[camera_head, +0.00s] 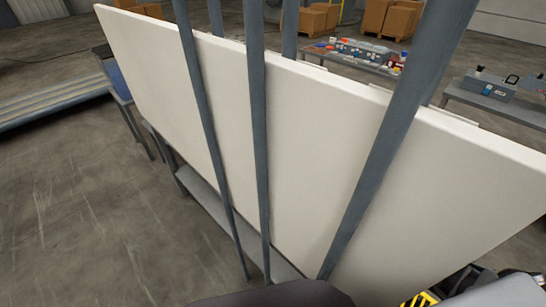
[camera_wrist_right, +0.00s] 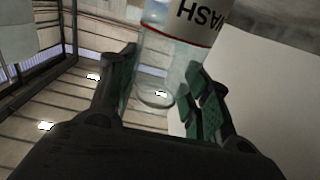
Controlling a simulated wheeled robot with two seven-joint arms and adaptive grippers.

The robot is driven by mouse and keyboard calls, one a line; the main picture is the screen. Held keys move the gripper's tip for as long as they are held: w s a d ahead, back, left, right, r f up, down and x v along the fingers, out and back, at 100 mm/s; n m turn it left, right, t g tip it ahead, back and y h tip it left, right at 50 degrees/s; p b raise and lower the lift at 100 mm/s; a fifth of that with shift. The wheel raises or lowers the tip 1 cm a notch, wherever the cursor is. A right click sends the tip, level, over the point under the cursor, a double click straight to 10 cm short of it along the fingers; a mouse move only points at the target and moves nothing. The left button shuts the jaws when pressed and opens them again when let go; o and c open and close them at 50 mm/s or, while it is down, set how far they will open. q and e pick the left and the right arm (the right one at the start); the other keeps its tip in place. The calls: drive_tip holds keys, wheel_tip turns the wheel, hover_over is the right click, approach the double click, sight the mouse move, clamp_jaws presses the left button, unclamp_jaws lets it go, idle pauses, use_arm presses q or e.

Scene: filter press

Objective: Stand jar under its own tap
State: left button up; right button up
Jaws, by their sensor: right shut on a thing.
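A clear glass jar (camera_wrist_right: 168,58) with a white label reading "WASH" shows in the right wrist view. The label has a red edge line and appears upside down in that picture. My right gripper (camera_wrist_right: 160,88) has its green-padded fingers on either side of the jar and is shut on it. The jar's far end is cut off by the top of the frame. No tap is visible in either view. My left gripper is not in view.
A large white panel (camera_head: 315,140) with grey posts (camera_head: 258,120) fills the head view. Tables with items (camera_head: 365,52) and cardboard boxes (camera_head: 385,18) stand behind it. A yellow-black striped part (camera_head: 420,299) shows at the bottom right. Open floor (camera_head: 70,210) lies left.

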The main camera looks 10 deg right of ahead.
drive_tip(key=shift+f, duration=0.25)
drive_tip(key=o, duration=1)
drive_tip(key=shift+r, duration=0.1)
drive_tip(key=shift+r, duration=0.2)
drive_tip(key=shift+v, duration=2.4)
drive_tip(key=shift+b+v, duration=0.35)
drive_tip(key=shift+v, duration=3.25)
